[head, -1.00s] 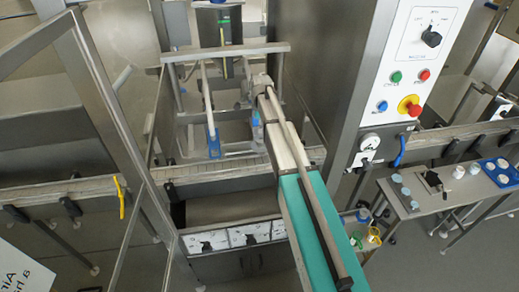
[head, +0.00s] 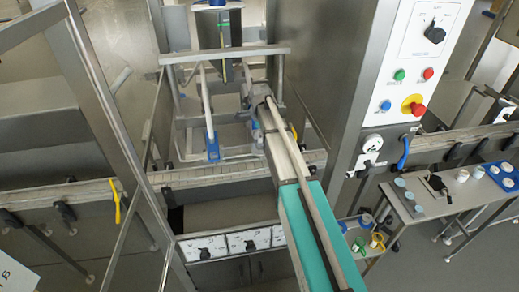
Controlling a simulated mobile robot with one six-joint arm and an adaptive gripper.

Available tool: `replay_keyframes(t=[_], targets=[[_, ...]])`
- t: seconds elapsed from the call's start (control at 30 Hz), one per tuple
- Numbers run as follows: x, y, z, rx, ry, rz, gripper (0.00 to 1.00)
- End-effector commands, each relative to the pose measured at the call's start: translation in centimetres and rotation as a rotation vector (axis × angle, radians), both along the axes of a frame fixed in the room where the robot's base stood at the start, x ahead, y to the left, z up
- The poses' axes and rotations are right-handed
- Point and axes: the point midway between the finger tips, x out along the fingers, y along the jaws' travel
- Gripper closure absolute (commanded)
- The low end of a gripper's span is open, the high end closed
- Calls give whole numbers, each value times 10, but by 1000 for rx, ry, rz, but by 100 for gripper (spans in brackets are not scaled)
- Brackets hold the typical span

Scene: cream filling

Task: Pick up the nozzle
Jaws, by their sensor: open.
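I cannot pick out the nozzle for sure. A pale rod with a blue lower end (head: 212,146) hangs inside the frame, left of my gripper and apart from it. A small bluish piece (head: 256,126) shows beside my arm, partly covered; I cannot tell what it is.
Steel posts and slanted bars stand at the left. A control panel (head: 413,60) with a red stop button (head: 416,109) is close on the right. A side table (head: 440,205) with small cups and a blue tray (head: 503,175) stands at the far right.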

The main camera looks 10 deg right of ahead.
Motion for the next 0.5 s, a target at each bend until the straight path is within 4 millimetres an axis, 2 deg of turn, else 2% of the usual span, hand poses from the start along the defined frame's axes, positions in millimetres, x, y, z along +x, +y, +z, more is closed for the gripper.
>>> replay_keyframes(t=[0.17,0.5], targets=[[1,0,-7,0,0,0,0],[3,-3,-33,0,0,0,0]])
